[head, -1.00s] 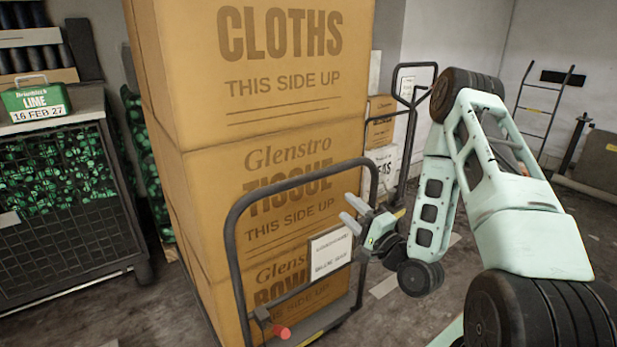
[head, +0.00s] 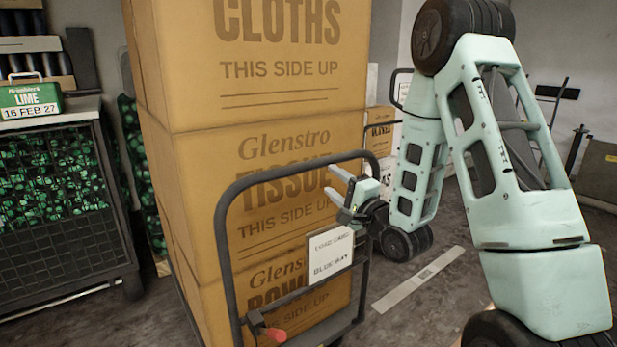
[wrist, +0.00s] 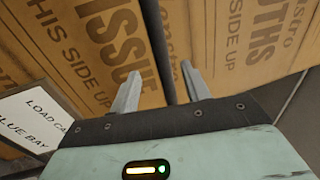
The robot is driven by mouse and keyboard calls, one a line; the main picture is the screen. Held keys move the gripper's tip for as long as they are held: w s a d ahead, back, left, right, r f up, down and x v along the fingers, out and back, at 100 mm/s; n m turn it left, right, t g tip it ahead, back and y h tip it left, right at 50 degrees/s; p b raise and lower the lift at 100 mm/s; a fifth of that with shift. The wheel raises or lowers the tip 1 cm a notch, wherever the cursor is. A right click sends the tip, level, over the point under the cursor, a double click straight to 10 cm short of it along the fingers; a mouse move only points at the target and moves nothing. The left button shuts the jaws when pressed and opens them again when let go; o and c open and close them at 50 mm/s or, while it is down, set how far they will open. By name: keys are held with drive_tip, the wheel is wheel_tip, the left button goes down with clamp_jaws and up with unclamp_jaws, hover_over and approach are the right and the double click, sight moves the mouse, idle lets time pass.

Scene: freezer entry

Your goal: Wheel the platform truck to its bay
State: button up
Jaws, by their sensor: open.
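The platform truck has a dark tubular handle (head: 227,235) and carries a tall stack of brown cartons (head: 265,150). A white card (head: 330,253) reading "BLUE BAY" hangs on the handle; it also shows in the wrist view (wrist: 38,118). A red-ended part (head: 273,336) sits low on the handle frame. My gripper (head: 336,183) is open at the upper right of the handle. In the wrist view a dark bar of the handle (wrist: 158,45) runs between the open fingers (wrist: 159,85). I cannot tell if they touch it. The truck's wheels are hidden.
A dark mesh cage (head: 65,200) of green goods stands at the left, with a green LIME box (head: 33,98) on top. More cartons (head: 380,140) stand behind the truck. A white floor strip (head: 418,279) lies on open floor at the right.

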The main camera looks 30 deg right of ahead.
sight(315, 168)
drive_tip(key=w, duration=0.3)
drive_tip(key=w+r+b, duration=0.1)
drive_tip(key=w, duration=0.2)
drive_tip(key=w+r, duration=0.1)
drive_tip(key=w, duration=0.2)
drive_tip(key=shift+w+a+b, duration=0.15)
drive_tip(key=shift+w+b, duration=0.15)
drive_tip(key=shift+b, duration=0.05)
drive_tip(key=shift+w+r, duration=0.1)
drive_tip(key=shift+w, duration=0.65)
clamp_jaws()
